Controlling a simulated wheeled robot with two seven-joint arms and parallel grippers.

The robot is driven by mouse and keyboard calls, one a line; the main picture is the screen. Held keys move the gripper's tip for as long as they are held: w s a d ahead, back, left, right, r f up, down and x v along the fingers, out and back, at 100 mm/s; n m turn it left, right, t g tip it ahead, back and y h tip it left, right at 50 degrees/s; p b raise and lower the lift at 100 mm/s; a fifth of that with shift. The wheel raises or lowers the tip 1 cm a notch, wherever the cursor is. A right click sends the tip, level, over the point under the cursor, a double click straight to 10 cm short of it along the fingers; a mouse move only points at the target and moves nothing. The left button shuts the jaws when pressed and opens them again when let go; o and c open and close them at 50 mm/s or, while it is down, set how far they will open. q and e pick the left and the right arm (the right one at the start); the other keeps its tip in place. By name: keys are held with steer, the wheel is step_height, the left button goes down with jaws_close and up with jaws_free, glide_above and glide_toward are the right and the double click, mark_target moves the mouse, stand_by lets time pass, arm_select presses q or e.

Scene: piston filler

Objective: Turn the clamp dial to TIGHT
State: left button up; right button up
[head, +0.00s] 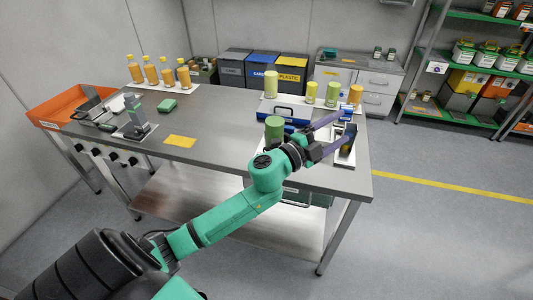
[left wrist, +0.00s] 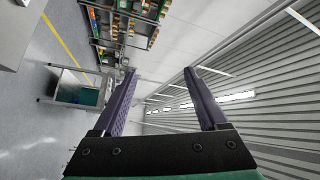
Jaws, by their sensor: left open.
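My left gripper (head: 345,125) is open over the right end of the steel table. Its two purple fingers spread apart and point right, over or in front of a small fixture (head: 346,156) with a white base and dark upright part. The fingers partly cover this fixture. In the left wrist view the open fingers (left wrist: 160,72) have nothing between them. Several black knobs (head: 113,157) sit along the table's front left edge. I cannot tell which part is the clamp dial, and no TIGHT mark is readable. My right gripper is not in view.
The steel table (head: 215,130) is clear in its middle, apart from a yellow card (head: 180,141). A green cylinder (head: 274,128) and a blue case (head: 285,112) stand close to my left gripper. Orange bottles (head: 167,77) stand at the back left, beside an orange tray (head: 62,105).

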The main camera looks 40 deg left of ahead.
arm_select(q)
steer(key=s+d+m+g+h, duration=0.4)
steer(key=d+m+g, duration=0.45)
steer(key=m, duration=0.65)
steer(key=s+a+f+g+y, duration=0.1)
steer(key=a+f+g+y, duration=0.15)
steer(key=a+y, duration=0.75)
steer(key=s+a+f+g+y, duration=0.2)
steer(key=a+g+y, duration=0.1)
steer(key=a, duration=1.4)
steer(key=shift+n, duration=0.4)
steer(key=p+x, duration=0.3)
steer(key=x, duration=1)
steer(key=shift+w+r+p, duration=0.1)
steer(key=shift+p, duration=0.2)
steer(key=shift+w+a+f, duration=0.1)
steer(key=shift+w+f, duration=0.15)
steer(key=shift+f, duration=0.4)
